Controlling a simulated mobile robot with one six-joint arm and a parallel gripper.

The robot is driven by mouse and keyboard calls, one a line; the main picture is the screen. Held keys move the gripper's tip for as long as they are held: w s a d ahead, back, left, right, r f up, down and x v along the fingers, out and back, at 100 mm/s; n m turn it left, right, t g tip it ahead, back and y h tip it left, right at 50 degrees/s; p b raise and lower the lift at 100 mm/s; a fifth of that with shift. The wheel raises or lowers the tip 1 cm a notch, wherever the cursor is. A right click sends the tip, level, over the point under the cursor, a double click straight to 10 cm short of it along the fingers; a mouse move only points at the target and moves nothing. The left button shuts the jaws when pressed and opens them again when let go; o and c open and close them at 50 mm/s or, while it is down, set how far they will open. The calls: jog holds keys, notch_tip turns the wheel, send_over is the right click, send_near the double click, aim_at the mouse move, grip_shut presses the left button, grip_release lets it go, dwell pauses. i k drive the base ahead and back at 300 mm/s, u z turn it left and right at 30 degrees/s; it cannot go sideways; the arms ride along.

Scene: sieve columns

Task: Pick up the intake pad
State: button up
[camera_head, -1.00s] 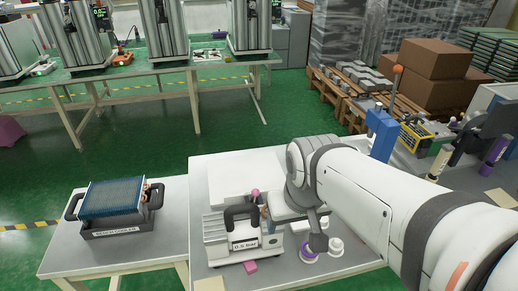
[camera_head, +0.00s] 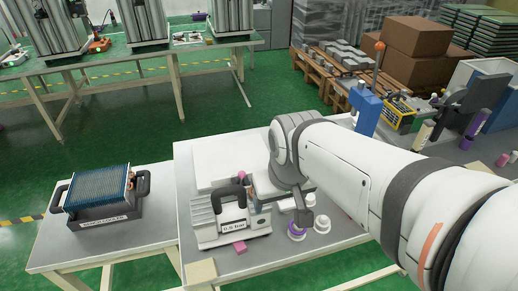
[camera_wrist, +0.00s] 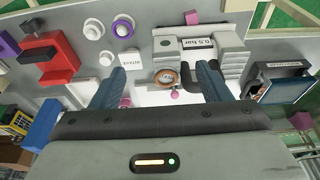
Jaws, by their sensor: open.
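The intake pad (camera_wrist: 127,62), a small white piece with dark INTAKE lettering, lies on the grey table in the wrist view. It is just beyond and beside my left-hand finger, with no visible contact. In the head view a white patch (camera_head: 286,204) beside my wrist seems to be the same pad, partly hidden. My gripper (camera_wrist: 158,82) is open, its two fingers apart with nothing held between them. In the head view my arm hides most of the gripper.
A grey device (camera_head: 230,222) with a black handle and a 0.5 bar label stands close to the gripper. A purple-ringed white piece (camera_head: 297,231) and a white round piece (camera_head: 322,224) are nearby. A black cooler box (camera_head: 112,206) sits on the left table.

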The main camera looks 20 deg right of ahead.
aim_at(289, 204)
jog(key=z, duration=0.35)
jog(key=k, duration=1)
jog(key=z, duration=0.7)
jog(key=i, duration=1)
